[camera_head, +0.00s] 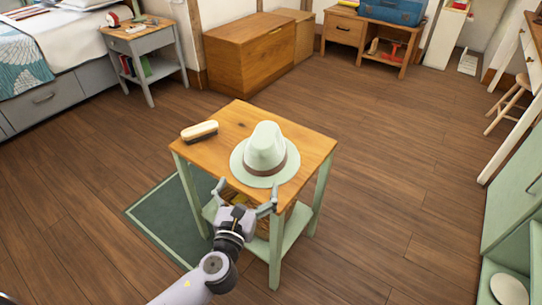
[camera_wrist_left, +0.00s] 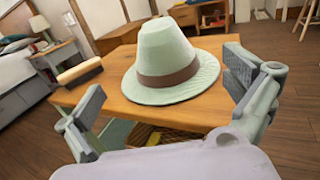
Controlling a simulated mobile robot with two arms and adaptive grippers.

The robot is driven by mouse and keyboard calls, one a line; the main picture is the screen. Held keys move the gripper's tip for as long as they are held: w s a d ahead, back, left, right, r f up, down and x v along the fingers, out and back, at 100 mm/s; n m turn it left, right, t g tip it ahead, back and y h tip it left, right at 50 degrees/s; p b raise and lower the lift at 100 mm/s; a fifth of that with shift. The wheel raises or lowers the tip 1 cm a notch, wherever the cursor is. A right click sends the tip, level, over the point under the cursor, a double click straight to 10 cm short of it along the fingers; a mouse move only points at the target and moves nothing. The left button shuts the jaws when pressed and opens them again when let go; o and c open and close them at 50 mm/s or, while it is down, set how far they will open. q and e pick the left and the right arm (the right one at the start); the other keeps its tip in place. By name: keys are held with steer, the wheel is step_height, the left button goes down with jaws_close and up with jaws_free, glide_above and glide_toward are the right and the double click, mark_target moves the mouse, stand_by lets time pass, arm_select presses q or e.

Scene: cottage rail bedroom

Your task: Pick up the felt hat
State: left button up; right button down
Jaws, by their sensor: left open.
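A pale green felt hat (camera_head: 265,152) with a brown band sits upright, brim down, on a small wooden-topped side table (camera_head: 228,128) with green legs. My left gripper (camera_head: 246,190) is open and empty at the table's near edge, just short of the hat. In the left wrist view the hat (camera_wrist_left: 165,62) stands beyond and between the two spread fingers (camera_wrist_left: 165,105), apart from them. My right gripper is in neither view.
A brush (camera_head: 200,131) lies on the table left of the hat. A basket (camera_head: 262,215) sits on the lower shelf, partly hidden by my arm. A dark green rug (camera_head: 160,218) lies at left. Open floor surrounds the table; a green cabinet (camera_head: 515,215) stands at right.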

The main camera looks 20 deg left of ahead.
mark_target(258, 158)
arm_select(q)
steer(key=w, duration=0.8)
steer(key=w+a+b, duration=0.1)
steer(key=w, duration=0.2)
steer(key=shift+w+f, duration=0.15)
steer(key=shift+w, duration=0.25)
steer(key=shift+w+a+f+b, duration=0.1)
steer(key=shift+w+b, duration=0.3)
steer(key=shift+w, duration=0.9)
steer(key=shift+w+f+b, duration=0.1)
steer(key=shift+w+b, duration=0.25)
steer(key=shift+w, duration=0.95)
steer(key=shift+r, duration=0.1)
steer(key=c, duration=1.1)
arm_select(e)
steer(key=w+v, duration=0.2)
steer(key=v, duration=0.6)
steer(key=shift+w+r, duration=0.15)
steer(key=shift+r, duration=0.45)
